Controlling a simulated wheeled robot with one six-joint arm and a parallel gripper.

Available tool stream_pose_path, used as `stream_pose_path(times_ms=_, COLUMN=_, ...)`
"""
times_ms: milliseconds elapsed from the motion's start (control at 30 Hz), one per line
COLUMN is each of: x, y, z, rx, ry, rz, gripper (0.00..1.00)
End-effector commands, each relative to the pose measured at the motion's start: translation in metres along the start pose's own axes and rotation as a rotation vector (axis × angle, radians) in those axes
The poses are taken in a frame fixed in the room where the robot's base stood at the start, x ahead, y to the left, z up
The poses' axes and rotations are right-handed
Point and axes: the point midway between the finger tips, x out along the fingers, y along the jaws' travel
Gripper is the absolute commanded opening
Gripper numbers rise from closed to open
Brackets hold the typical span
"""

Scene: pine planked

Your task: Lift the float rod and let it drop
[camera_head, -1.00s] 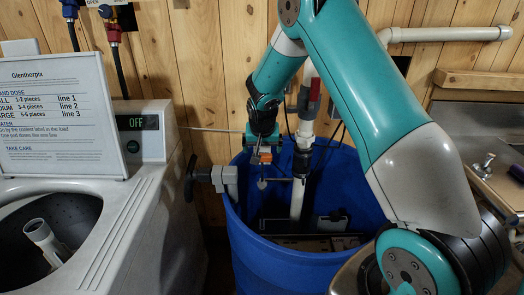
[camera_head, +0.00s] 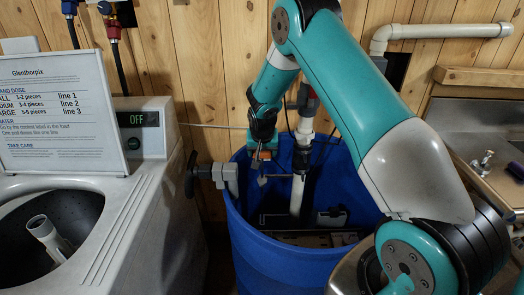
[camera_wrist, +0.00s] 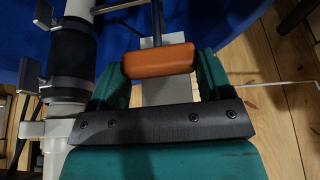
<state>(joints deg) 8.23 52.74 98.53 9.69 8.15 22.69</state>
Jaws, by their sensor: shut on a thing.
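My gripper (camera_head: 262,153) is over the near-left part of the blue tub, left of the white standpipe (camera_head: 297,197). In the wrist view its two teal fingers are shut on an orange block-shaped grip (camera_wrist: 158,60). The grip (camera_head: 265,155) shows small and partly covered in the head view. A thin grey metal rod (camera_wrist: 157,20) runs on from the grip; I take it for the float rod. A small grey piece (camera_head: 262,181) hangs below the gripper, near a thin crossbar from the standpipe. The rod's far end is hard to make out.
The blue tub (camera_head: 262,262) surrounds the standpipe, with a grey clamp (camera_head: 224,176) on its left rim. A washing machine (camera_head: 150,215) with a sign (camera_head: 60,115) stands left. A sink (camera_head: 492,135) is at right. A thin pale rod (camera_head: 212,126) runs along the wall.

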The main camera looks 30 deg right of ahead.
Motion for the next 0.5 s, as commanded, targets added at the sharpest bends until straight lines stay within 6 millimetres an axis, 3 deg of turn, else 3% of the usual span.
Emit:
stream_pose_path(times_ms=133, x=-0.018, y=0.000, z=-0.008, rx=0.000, ry=0.003, rz=-0.001, gripper=0.30)
stream_pose_path(times_ms=400, x=-0.085, y=0.000, z=-0.036, rx=0.001, ry=0.004, rz=-0.002, gripper=0.30)
stream_pose_path(times_ms=500, x=-0.101, y=0.000, z=-0.043, rx=0.001, ry=0.003, rz=-0.001, gripper=0.30)
